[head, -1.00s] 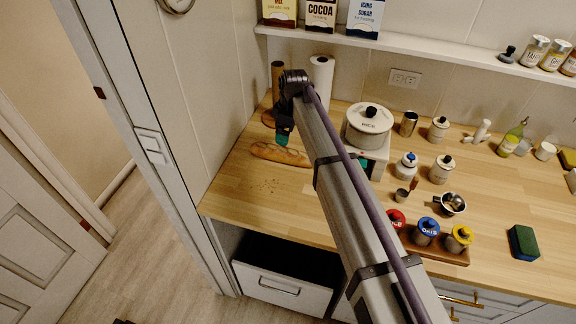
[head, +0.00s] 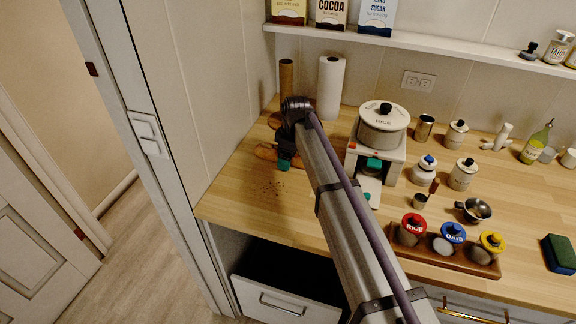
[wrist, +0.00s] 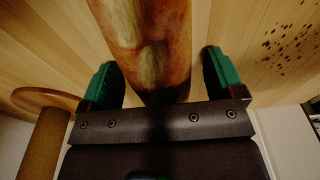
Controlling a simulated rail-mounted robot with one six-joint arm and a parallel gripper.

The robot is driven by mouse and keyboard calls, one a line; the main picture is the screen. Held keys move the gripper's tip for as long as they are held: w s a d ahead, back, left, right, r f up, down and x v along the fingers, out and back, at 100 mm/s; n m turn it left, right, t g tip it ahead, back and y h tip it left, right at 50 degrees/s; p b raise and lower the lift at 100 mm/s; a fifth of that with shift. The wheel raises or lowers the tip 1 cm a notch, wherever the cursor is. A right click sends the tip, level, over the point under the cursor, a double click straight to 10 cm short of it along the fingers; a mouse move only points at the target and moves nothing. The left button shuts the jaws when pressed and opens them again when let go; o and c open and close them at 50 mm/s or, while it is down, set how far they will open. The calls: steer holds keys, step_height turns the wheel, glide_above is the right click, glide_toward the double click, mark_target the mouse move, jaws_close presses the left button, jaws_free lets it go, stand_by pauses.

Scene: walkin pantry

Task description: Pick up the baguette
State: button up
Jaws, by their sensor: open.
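The baguette is a long golden-brown loaf lying on the wooden counter. In the head view only a short part of the baguette (head: 264,152) shows beside my gripper (head: 285,162), and my arm hides most of the rest. In the wrist view the baguette (wrist: 152,45) runs lengthwise between the two green fingers of my gripper (wrist: 163,78). The fingers stand open on either side of it. How far down the fingers reach is hard to tell.
A paper towel roll (head: 330,90) and a brown cylinder (head: 286,85) stand behind my gripper. Dark crumbs (head: 268,188) lie in front on otherwise clear counter.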

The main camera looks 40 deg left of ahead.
steer(key=shift+r, duration=0.1)
steer(key=c, duration=1)
step_height(320, 180, up, 10)
steer(key=p, duration=1)
steer(key=shift+r+p, duration=0.2)
steer(key=shift+p, duration=0.2)
steer(key=shift+c, duration=0.3)
steer(key=shift+f, duration=0.15)
